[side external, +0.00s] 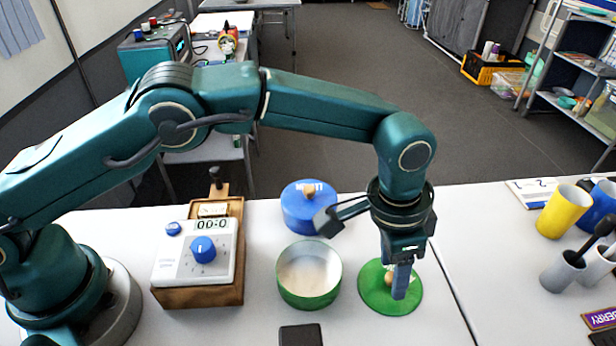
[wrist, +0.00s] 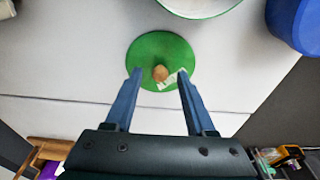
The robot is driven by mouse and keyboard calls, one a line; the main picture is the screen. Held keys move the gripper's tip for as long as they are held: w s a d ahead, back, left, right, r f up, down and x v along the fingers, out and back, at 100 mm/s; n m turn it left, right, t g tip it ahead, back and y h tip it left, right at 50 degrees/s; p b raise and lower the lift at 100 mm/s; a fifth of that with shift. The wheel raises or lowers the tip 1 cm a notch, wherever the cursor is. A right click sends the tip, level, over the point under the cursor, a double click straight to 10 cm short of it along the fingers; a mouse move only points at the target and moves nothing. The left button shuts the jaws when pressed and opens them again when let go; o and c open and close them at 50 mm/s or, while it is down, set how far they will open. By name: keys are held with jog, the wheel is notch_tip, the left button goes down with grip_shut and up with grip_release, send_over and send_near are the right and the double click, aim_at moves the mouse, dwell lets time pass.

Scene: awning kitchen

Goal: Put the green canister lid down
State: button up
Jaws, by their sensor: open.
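The green canister lid (side external: 378,300) lies flat on the white table to the right of the open green canister (side external: 309,285). It has a round wooden knob, seen clearly in the wrist view (wrist: 160,73), and a white label partly behind a finger. My gripper (side external: 402,282) points down over the lid, and a blue finger hides part of it in the side view. In the wrist view my gripper (wrist: 156,76) is open, with one finger on each side of the knob and a gap to both. The canister's rim (wrist: 200,14) shows at the top there.
A blue lidded canister (side external: 305,212) stands behind the green one. A timer box (side external: 197,252) is at the left, and a dark block (side external: 300,335) lies at the front edge. A yellow cup (side external: 564,211) and other cups stand at the right. The table between the lid and these cups is clear.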

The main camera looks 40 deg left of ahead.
aim_at(376, 285)
jog(key=a+r+n+t, duration=0.1)
jog(key=a+r, duration=0.3)
jog(key=r, duration=0.4)
jog(key=a+r+n, duration=0.1)
jog(key=a+r, duration=0.3)
jog(key=r, duration=0.5)
jog(key=s+a+r+n+t, duration=0.1)
jog(key=s+a+r+n, duration=0.2)
jog(key=a, duration=0.5)
jog(key=s+a+f+n+t+y, duration=0.1)
jog(key=s+a+f+n, duration=0.3)
jog(key=s+a, duration=0.5)
jog(key=s+f+t, duration=0.1)
jog(key=s+f, duration=0.1)
jog(key=s, duration=0.1)
jog(key=shift+s+a, duration=0.2)
jog(key=shift+s, duration=0.2)
